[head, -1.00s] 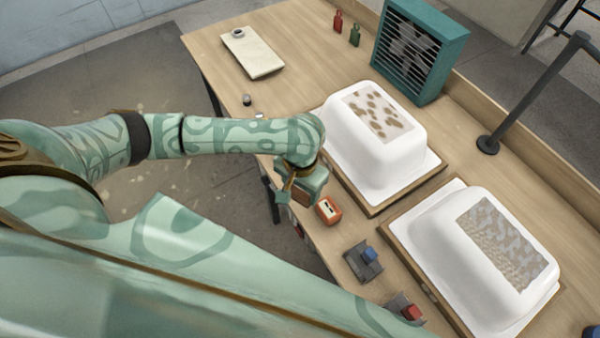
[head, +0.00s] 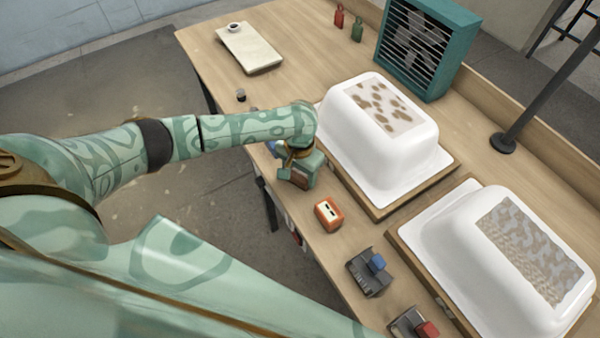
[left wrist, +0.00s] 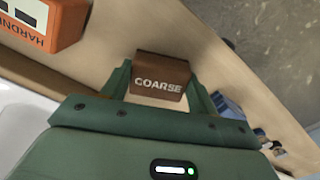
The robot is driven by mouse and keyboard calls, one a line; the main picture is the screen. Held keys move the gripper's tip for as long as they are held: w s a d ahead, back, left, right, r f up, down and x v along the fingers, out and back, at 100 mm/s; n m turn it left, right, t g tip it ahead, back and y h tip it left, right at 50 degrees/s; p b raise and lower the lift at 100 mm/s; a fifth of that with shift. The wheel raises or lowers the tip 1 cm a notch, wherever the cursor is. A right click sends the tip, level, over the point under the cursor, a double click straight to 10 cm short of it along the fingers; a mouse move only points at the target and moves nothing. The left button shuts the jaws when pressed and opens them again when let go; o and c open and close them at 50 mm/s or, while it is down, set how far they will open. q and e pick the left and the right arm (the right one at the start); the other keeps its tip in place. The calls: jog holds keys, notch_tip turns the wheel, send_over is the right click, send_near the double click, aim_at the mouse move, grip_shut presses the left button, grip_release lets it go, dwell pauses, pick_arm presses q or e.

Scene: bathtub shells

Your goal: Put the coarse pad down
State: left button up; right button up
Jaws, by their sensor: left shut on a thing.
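The coarse pad, a brown block, is in my left gripper (head: 299,178). In the left wrist view the pad (left wrist: 160,76) shows white letters reading COARSE between the two green fingers. My left gripper is shut on it, over the near edge strip of the table, beside the first white tub shell (head: 378,140). In the head view the gripper mostly hides the pad, and I cannot tell whether the pad touches the table. My right gripper is not in view.
An orange hardness box (head: 328,214) stands close by on the strip. Grey holders with blue (head: 369,271) and red (head: 415,325) parts stand nearer. A blue item (head: 271,147) is just left of my gripper. A second shell (head: 490,265) stands right. Table beyond the gripper is fairly clear.

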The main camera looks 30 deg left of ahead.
aim_at(299, 173)
pick_arm(q)
jog(key=o, duration=1.3)
notch_tip(299, 173, up, 12)
jog(key=p, duration=0.5)
jog(key=shift+r+p, duration=0.1)
jog(key=shift+p, duration=0.2)
